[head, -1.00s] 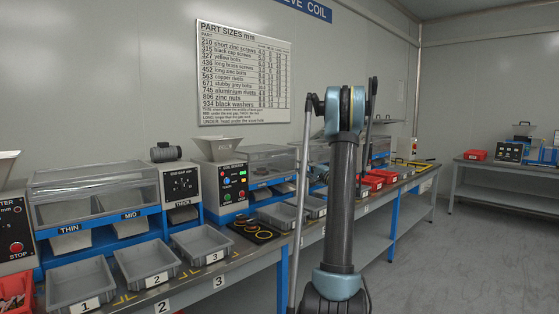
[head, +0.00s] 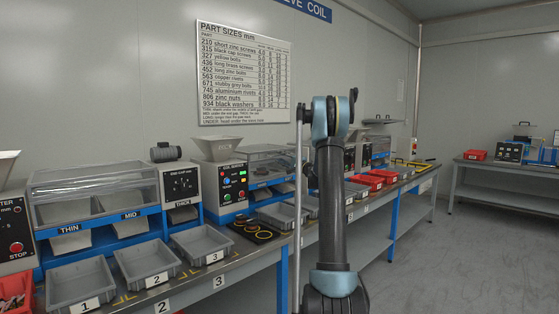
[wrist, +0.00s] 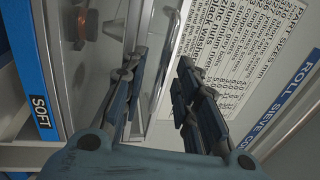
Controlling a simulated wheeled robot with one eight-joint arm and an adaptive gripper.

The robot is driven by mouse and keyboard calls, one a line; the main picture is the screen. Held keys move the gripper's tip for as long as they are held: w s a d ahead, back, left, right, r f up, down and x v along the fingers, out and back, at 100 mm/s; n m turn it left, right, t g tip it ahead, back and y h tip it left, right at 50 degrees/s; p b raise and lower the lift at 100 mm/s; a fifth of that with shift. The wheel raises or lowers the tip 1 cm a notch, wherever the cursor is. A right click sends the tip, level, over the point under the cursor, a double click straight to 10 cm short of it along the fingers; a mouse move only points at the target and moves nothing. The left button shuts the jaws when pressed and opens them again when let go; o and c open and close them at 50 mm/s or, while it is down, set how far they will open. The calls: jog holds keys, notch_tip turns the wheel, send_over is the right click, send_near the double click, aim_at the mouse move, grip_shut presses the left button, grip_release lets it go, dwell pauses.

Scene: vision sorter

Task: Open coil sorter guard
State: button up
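The coil sorter (head: 231,181) stands on the bench left of my arm in the head view, with a lit button panel.
Another clear-covered sorter (head: 95,185) and grey bins (head: 148,262) stand at the left. Red trays (head: 382,176) are right of my arm. A parts chart (head: 243,75) hangs behind. Floor at right is clear.

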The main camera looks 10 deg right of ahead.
jog(key=shift+x, duration=1.15)
jog(key=shift+c, duration=0.6)
grip_shut()
jog(key=shift+d, duration=0.1)
